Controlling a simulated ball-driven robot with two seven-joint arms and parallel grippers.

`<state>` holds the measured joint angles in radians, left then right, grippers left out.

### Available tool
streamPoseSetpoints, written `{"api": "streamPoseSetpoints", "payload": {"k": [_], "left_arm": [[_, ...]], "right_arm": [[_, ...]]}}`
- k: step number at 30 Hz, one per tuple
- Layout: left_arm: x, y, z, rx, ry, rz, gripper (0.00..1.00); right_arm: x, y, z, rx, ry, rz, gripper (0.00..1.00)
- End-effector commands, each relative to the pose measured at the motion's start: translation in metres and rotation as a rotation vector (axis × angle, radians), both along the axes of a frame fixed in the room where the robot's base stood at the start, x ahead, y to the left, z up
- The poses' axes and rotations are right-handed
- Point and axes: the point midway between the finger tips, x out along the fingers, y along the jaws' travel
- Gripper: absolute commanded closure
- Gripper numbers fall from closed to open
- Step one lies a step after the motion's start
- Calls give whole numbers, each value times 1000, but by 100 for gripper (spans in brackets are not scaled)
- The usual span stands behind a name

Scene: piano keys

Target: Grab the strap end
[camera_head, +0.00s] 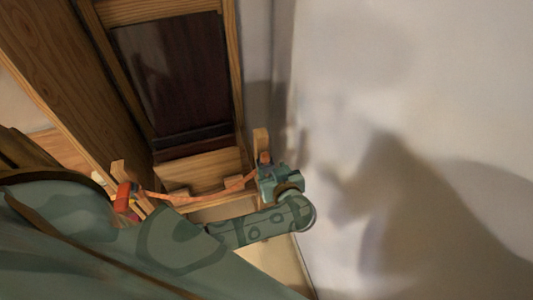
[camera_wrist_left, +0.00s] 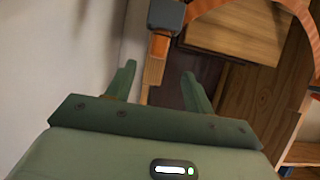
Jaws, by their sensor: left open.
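An orange strap (camera_head: 205,198) hangs in a shallow curve across the wooden frame. Its right end (camera_head: 265,157) sits at a short wooden post (camera_head: 261,138). My left gripper (camera_head: 268,172) is right at this end. In the left wrist view, the strap (camera_wrist_left: 225,12) arches from a grey block (camera_wrist_left: 166,16) toward the right. My left gripper (camera_wrist_left: 158,72) is open there, one finger on each side of the post in the picture. I cannot tell whether the fingers touch anything. My right gripper is not in view.
A wooden cabinet (camera_head: 45,45) with a dark panel (camera_head: 175,75) stands at the upper left. A pale wall (camera_head: 420,70) is close on the right. The strap's other end (camera_head: 123,196), orange-red, is by another wooden post (camera_head: 118,168) at left.

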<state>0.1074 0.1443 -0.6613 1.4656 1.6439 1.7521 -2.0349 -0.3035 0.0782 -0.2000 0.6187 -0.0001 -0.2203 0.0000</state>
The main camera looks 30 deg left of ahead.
Motion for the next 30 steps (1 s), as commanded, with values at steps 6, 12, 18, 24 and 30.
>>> {"api": "streamPoseSetpoints", "payload": {"k": [6, 12, 18, 24, 30], "left_arm": [[16, 19, -13, 0, 0, 0, 47], [34, 35, -23, 4, -2, 0, 47], [50, 53, -34, 2, -1, 0, 47], [51, 54, -34, -1, -1, -1, 47], [51, 54, -34, 0, 0, -1, 89]], "right_arm": [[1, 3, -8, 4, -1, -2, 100], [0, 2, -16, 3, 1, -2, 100], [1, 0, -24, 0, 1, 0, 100], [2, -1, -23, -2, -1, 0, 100], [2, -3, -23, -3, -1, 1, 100]]}}
